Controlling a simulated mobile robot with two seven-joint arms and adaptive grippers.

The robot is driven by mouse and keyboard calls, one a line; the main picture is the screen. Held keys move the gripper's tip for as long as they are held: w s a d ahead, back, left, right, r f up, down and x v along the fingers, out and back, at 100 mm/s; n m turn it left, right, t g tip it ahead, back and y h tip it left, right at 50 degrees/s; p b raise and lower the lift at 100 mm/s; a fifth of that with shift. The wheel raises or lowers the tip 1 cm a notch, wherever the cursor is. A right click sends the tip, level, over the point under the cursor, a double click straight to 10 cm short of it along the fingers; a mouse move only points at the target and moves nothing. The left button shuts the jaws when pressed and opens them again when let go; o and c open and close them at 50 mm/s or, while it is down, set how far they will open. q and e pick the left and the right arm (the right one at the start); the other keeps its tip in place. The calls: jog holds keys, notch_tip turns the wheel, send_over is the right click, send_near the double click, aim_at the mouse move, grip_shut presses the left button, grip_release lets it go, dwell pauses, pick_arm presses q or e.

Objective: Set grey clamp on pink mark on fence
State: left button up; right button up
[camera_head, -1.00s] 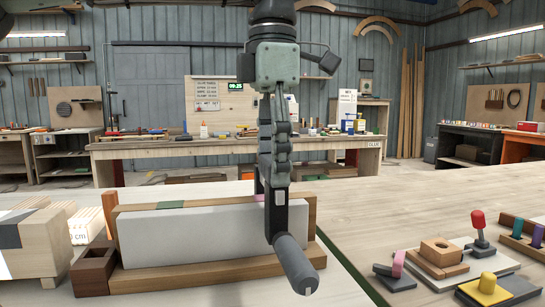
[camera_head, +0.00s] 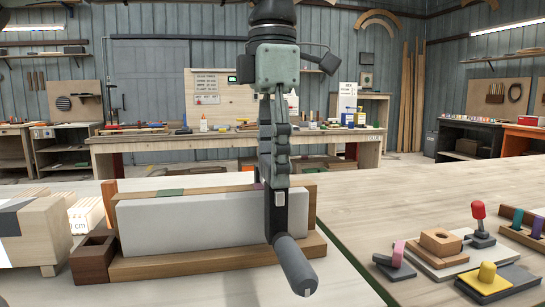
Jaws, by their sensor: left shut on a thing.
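My left gripper (camera_head: 273,172) comes down from the top of the view and is shut on the grey clamp (camera_head: 278,212). The clamp has a dark upright bar and a thick grey handle (camera_head: 296,265) that slants down toward me. It is in front of the right part of the wooden fence (camera_head: 135,198). A pink-purple mark (camera_head: 258,186) shows on the fence's top just left of the clamp, partly hidden by it. A green mark (camera_head: 170,192) is farther left. I cannot tell whether the clamp touches the fence. My right gripper is not in view.
A pale board (camera_head: 190,223) stands along the fence's front, above a wooden ledge (camera_head: 200,265). A dark wooden box (camera_head: 93,260) and pale blocks (camera_head: 38,240) are at left. A red-knobbed fixture (camera_head: 479,225) and a yellow-knobbed block (camera_head: 487,280) are at right. The bench between is clear.

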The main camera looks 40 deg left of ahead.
pick_arm(q)
jog(key=o, duration=2)
jog(key=shift+c, duration=0.2)
notch_tip(320, 180, up, 12)
